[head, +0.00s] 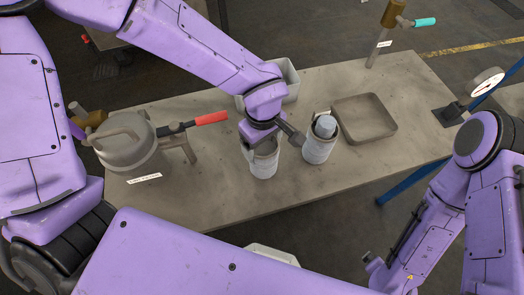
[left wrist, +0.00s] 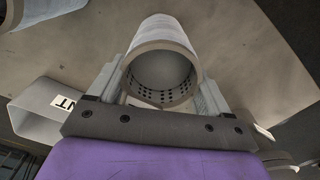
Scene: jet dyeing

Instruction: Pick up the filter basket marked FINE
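Two pale grey cylindrical filter baskets stand on the bench. The left basket (head: 264,167) is directly below my left gripper (head: 262,146). No FINE marking is readable on either basket. My right arm is at the lower right, its gripper not clearly visible.
A shallow grey tray (head: 364,137) lies right of the baskets. A pale bin (head: 290,77) stands behind my left gripper. A lidded metal vessel (head: 128,142) and a red-handled clamp (head: 211,118) are at left. A pressure gauge (head: 487,82) stands at the right edge. The front bench is clear.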

